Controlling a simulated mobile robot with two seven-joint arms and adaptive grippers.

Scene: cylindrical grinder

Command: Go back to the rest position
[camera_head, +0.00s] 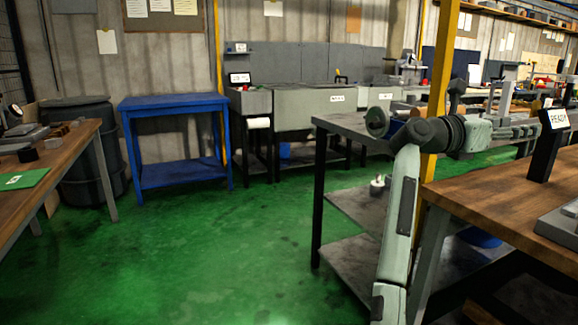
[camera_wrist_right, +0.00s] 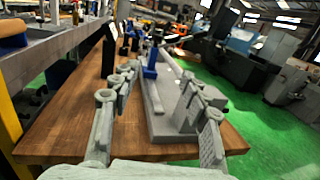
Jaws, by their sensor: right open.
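My right gripper (camera_head: 515,129) is at the right of the head view, at the end of my pale grey-green arm, pointing right above the wooden-topped table. In the right wrist view my right gripper (camera_wrist_right: 158,78) has its two fingers spread apart with nothing held between them. Beyond and between the fingers is the grey machine base with a blue part on it (camera_wrist_right: 150,62). The fingers cover part of this machine. My left gripper is not in view.
The wooden table (camera_head: 492,196) bears a black stand with a READY sign (camera_head: 545,146). A dark metal shelf table (camera_head: 350,124) stands behind my arm, near a yellow post (camera_head: 437,90). A blue table (camera_head: 180,103) stands further back. The green floor (camera_head: 210,250) is clear in the middle.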

